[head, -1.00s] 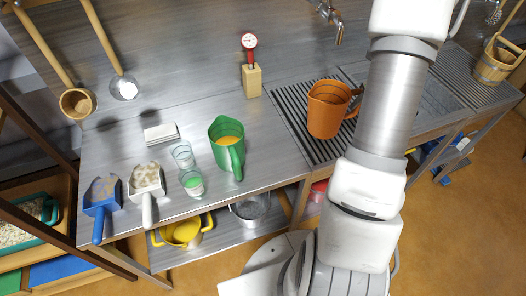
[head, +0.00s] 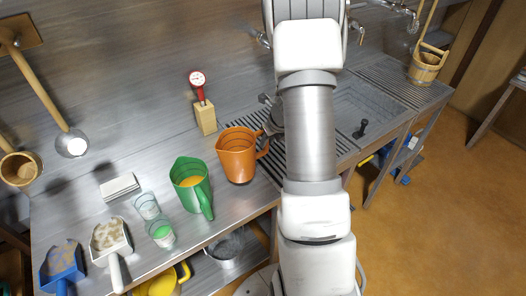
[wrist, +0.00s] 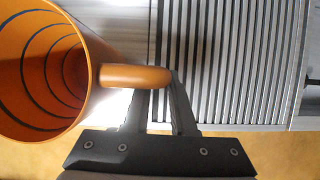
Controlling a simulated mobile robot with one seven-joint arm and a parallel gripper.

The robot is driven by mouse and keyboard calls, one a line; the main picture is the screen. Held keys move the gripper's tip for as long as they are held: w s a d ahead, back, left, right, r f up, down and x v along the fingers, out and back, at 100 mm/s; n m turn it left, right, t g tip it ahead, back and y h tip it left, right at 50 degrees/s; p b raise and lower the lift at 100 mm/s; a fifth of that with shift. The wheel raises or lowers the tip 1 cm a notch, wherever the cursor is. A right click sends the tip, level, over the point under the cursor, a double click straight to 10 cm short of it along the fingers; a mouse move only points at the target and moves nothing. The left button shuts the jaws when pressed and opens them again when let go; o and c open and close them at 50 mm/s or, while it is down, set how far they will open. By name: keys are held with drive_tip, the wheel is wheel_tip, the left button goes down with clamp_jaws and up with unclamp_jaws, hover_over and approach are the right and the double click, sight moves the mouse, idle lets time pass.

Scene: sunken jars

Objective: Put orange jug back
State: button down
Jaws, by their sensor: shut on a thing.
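The orange jug (head: 237,158) is upright at the left edge of the ribbed drainer, to the right of the green jug (head: 190,184). I cannot tell whether its base touches the counter. In the wrist view the orange jug (wrist: 40,70) fills the left side, showing an empty inside with dark rings. Its handle (wrist: 135,76) reaches between the fingers of my gripper (wrist: 158,100), which is shut on it. In the head view my gripper (head: 270,122) is partly hidden behind my arm. The green jug holds something yellow-orange.
The ribbed drainer (wrist: 235,60) lies to the right, with the sink beyond. A red gauge on a wooden block (head: 205,118) stands behind the jugs. Two glasses (head: 160,233), white stacked pieces (head: 119,186) and two scoops (head: 110,238) occupy the counter's left.

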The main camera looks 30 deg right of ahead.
sight(265, 150)
drive_tip(key=shift+w+a+f, duration=0.4)
drive_tip(key=shift+a, duration=0.05)
drive_tip(key=shift+f+b, duration=0.8)
drive_tip(key=shift+f, duration=1.25)
drive_tip(key=shift+f+b, duration=0.15)
drive_tip(key=shift+b, duration=0.15)
drive_tip(key=c, duration=0.7)
unclamp_jaws()
drive_tip(key=shift+c, duration=0.2)
drive_tip(key=shift+r, duration=0.2)
